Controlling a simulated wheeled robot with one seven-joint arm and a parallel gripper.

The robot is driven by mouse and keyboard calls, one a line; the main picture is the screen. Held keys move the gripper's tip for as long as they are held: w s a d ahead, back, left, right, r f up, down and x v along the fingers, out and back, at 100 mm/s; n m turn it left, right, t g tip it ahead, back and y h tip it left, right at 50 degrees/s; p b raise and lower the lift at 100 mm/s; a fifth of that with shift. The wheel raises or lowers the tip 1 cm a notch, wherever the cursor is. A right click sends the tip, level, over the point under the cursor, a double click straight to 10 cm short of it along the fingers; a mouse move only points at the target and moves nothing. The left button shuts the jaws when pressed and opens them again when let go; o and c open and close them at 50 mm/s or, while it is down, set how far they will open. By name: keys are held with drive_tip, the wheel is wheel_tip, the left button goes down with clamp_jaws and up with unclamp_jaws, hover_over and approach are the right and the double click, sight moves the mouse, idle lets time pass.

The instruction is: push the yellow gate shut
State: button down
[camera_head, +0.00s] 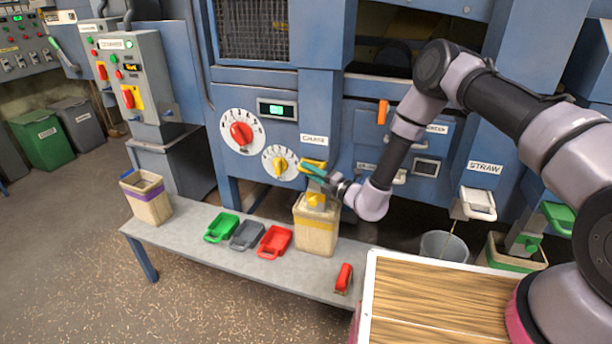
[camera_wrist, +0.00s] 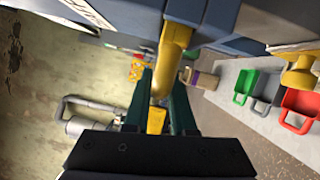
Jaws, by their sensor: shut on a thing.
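The yellow gate's handle (camera_head: 316,162) is on the blue machine front, just below a white label. In the wrist view the yellow handle (camera_wrist: 174,50) runs down between my dark green fingers. My gripper (camera_head: 313,172) is at the handle, and its fingers in the wrist view (camera_wrist: 161,92) are shut on it.
The grey bench (camera_head: 200,255) holds green (camera_head: 221,228), grey (camera_head: 247,235) and red (camera_head: 274,242) scoops. Red (camera_head: 241,134) and yellow (camera_head: 280,164) dials are left of the gate.

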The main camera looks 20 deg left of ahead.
drive_tip(key=shift+w+r, duration=0.15)
drive_tip(key=shift+w, duration=0.15)
drive_tip(key=c, duration=0.8)
unclamp_jaws()
drive_tip(key=shift+o, duration=0.2)
drive_tip(key=shift+s+d, duration=0.15)
drive_tip(key=shift+d, duration=0.05)
drive_tip(key=v, duration=1)
drive_tip(key=shift+s+d, duration=0.1)
